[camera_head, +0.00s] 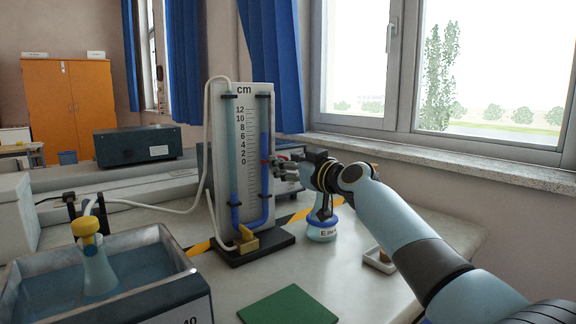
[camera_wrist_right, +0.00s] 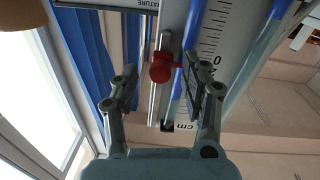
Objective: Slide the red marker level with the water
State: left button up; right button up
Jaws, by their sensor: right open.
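The manometer board (camera_head: 250,128) stands upright on a black base, with a cm scale and a U-shaped glass tube. The red marker (camera_head: 264,162) sits at the board's right side, near the 0 mark. My right gripper (camera_head: 278,162) is beside it. In the right wrist view the red marker (camera_wrist_right: 161,68) lies between the open fingers (camera_wrist_right: 160,88), with gaps at the sides. My left gripper is out of view.
A water basin (camera_head: 175,262) with a yellow-capped bottle (camera_head: 97,265) stands at front left. A labelled flask (camera_head: 322,226) stands below my right forearm, and a small tray (camera_head: 379,260) lies right of it. A green mat (camera_head: 288,306) lies in front. A tube loops left of the board.

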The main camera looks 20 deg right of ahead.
grip_shut()
dwell(0.3)
